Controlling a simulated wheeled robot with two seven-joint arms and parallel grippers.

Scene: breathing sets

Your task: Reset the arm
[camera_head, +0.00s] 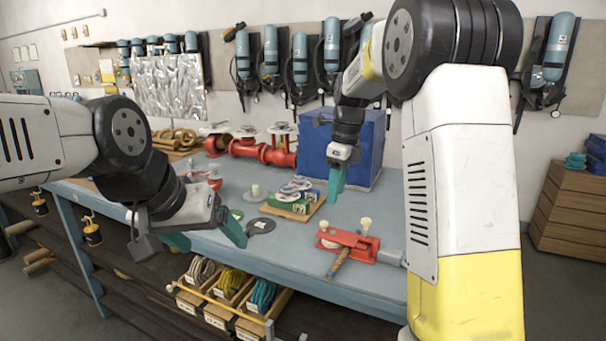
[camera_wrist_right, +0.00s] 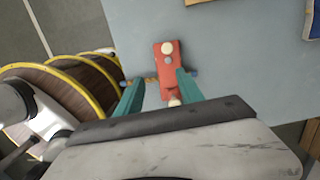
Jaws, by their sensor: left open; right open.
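My left gripper (camera_head: 206,238) is at the front left edge of the workbench, its teal fingers apart with nothing between them. My right gripper (camera_head: 336,186) hangs over the bench in front of the blue box, fingers pointing down. In the right wrist view my right gripper (camera_wrist_right: 160,92) has its teal fingers spread, with a red clamp-like tool (camera_wrist_right: 166,62) seen beyond and between them. In the head view the red tool (camera_head: 347,246) lies on the bench, below and apart from the right gripper. Both grippers are empty.
The blue workbench (camera_head: 295,262) carries a blue box (camera_head: 352,150), red pipework with valves (camera_head: 265,151) and a wooden board with green and silver parts (camera_head: 293,204). Bins of coiled cords (camera_head: 228,285) stand below the front edge. Air cylinders (camera_head: 332,42) hang on the wall.

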